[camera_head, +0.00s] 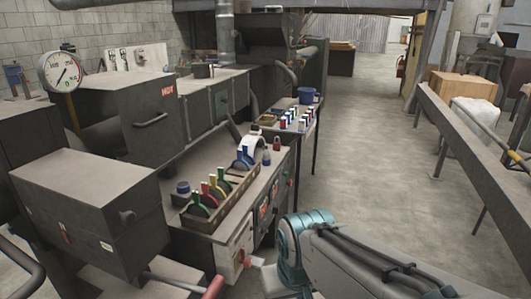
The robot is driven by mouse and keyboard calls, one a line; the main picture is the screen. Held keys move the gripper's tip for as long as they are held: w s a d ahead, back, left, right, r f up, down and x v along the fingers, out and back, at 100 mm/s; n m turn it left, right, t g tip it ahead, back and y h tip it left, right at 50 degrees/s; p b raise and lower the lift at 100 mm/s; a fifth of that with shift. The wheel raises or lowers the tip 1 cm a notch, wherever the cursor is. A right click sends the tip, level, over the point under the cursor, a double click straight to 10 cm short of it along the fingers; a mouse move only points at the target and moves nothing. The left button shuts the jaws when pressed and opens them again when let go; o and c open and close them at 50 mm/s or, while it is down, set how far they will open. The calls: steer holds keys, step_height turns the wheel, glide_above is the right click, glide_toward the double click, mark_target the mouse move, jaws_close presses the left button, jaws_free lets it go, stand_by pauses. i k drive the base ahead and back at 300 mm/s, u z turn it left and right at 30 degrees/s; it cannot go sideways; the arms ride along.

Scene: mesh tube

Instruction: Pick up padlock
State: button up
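A small red object that looks like a padlock (277,144) stands on the far right part of the grey workbench top (282,174). A darker small object of similar shape (266,158) stands just in front of it and to its left. Both are too small to make out in detail. My arm enters from the lower right, with a teal joint near the bench's front right corner. My gripper is not in view.
A wooden tray (224,207) with coloured round-based items sits on the bench, left of the small objects. A white tape-like roll (250,143) stands behind it. A second table (301,132) holds several small bottles and a blue bucket (306,95). The aisle floor at right is clear.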

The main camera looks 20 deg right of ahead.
mark_target(277, 145)
steer(key=z, duration=0.65)
steer(key=i, duration=0.7)
steer(key=z, duration=0.9)
steer(key=i, duration=1.6)
steer(key=u, duration=0.6)
steer(key=i, duration=1)
steer(key=u, duration=1.3)
steer(key=i, duration=0.35)
steer(key=u, duration=0.3)
